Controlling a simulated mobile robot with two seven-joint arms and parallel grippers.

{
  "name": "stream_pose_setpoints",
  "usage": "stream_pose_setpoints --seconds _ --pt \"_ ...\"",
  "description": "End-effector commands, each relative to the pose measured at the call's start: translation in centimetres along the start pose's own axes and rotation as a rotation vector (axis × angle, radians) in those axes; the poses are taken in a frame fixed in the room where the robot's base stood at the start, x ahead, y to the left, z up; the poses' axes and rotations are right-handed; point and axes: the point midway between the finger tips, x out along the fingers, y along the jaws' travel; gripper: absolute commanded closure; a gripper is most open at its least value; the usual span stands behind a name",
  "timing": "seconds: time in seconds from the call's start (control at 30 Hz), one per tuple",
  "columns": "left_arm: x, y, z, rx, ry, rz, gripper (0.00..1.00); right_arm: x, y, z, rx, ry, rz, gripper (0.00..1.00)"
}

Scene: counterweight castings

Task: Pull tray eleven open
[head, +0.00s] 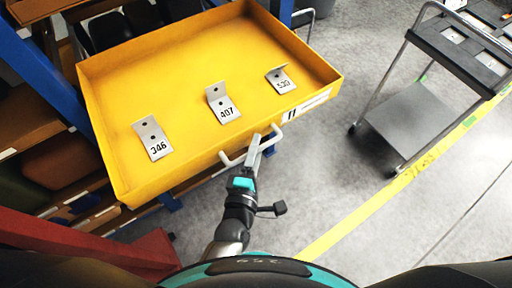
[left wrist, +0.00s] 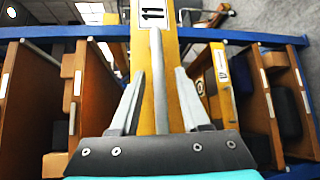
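The yellow tray (head: 200,60), labelled 11 on its front (head: 306,106), stands far out of the rack in the head view. Its pale bar handle (head: 232,160) runs along the front face. My left gripper (head: 259,146) is at the handle's middle. In the left wrist view the handle bar (left wrist: 158,85) lies between the two fingers (left wrist: 159,72), with a gap visible on each side, so the gripper is open around it. The number 11 label (left wrist: 153,12) shows at the top there. My right gripper is not in view.
Three angled metal brackets, marked 346 (head: 152,138), 407 (head: 222,104) and 530 (head: 279,79), rest in the tray. A blue-framed rack (head: 40,68) stands at left. A grey trolley (head: 410,120) stands at right. Floor between tray and trolley is clear.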

Motion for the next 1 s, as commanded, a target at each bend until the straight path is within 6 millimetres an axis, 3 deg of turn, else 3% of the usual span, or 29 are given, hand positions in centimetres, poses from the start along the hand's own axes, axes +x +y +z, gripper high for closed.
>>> stream_pose_setpoints --seconds 0.27,0.7,1.0 --pt "-0.3 0.0 -0.1 0.0 0.001 0.0 0.54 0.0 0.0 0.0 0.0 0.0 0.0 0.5" --pt "-6.2 -0.1 0.0 0.0 -0.001 -0.003 0.54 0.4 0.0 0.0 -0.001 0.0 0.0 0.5" --pt "-7.5 0.0 0.0 0.0 0.0 0.0 0.54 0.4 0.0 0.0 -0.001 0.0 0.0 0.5"
